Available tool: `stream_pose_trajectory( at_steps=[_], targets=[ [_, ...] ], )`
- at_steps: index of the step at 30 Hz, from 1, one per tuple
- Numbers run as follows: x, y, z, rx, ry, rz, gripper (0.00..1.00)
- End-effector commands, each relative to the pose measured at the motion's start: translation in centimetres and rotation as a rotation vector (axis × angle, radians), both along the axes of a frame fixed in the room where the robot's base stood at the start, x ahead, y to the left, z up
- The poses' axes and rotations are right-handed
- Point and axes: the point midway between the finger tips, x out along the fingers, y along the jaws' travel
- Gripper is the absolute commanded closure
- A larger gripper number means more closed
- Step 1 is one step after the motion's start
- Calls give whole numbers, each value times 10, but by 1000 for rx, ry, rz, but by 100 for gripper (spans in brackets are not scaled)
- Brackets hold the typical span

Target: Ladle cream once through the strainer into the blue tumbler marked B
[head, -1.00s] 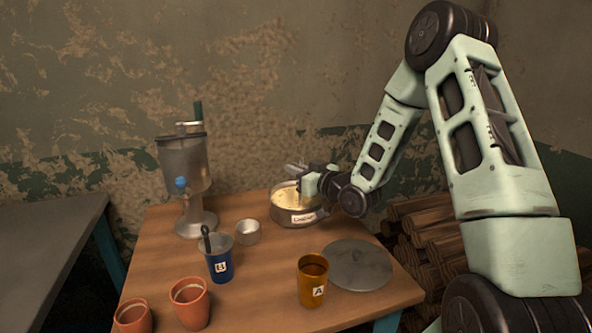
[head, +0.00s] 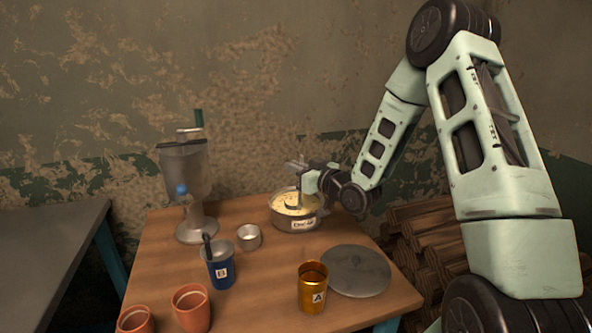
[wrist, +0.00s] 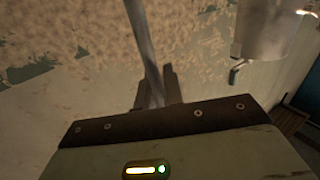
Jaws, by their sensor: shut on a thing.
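The blue tumbler (head: 221,275) marked B stands upright at the table's left front. The grey strainer (head: 220,246) sits on its mouth, with a dark handle sticking up at the left. The cream pot (head: 297,223), a grey labelled pot at the back, holds pale cream (head: 285,202). My gripper (head: 297,168) is above the pot and shut on the ladle; its grey handle (wrist: 145,45) runs up between the fingers in the wrist view. In the head view the ladle's lower part is in the pot at the cream. Whether its bowl is filled cannot be told.
An orange tumbler (head: 312,288) marked A and a round grey lid (head: 356,270) lie at the right front. A small metal cup (head: 248,237) stands between pot and tumbler B. A metal separator (head: 186,175) stands back left; two terracotta pots (head: 191,310) are in front.

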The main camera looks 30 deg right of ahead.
Motion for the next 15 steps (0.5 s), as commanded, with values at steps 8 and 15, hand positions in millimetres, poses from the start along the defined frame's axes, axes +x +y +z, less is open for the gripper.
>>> stream_pose_trajectory(
  at_steps=[8, 15],
  targets=[
    [0, 0, 22, 0, -1, 0, 100],
    [0, 0, 38, -1, -2, 0, 100]
  ],
)
